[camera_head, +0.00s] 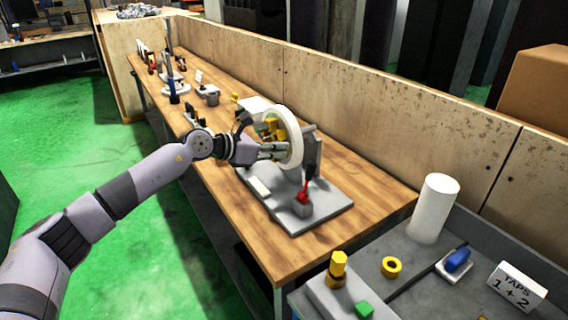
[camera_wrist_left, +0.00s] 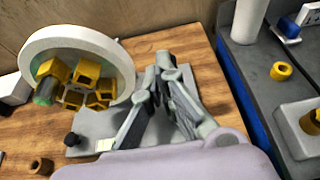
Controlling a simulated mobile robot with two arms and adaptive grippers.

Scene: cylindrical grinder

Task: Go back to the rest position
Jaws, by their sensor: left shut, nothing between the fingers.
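My left arm comes in from the left in the head view. Its gripper (camera_head: 272,150) is close to the grinder, in front of the white ring-shaped wheel (camera_head: 292,133). In the left wrist view the gripper (camera_wrist_left: 165,62) is shut with nothing between its fingers. The wheel (camera_wrist_left: 118,62) is to its left there, with several yellow blocks inside its rim. The grey grinder base (camera_head: 325,208) lies under the gripper on the wooden table. I cannot tell whether the fingers touch the grinder. My right gripper does not show.
The wooden bench (camera_head: 370,180) carries several small fixtures at its far end. A wooden wall (camera_head: 400,115) runs behind it. A grey table (camera_head: 400,265) at front right holds a white cylinder (camera_head: 436,208), a yellow ring (camera_head: 391,267) and a sign (camera_head: 516,287). The green floor (camera_head: 60,130) at left is clear.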

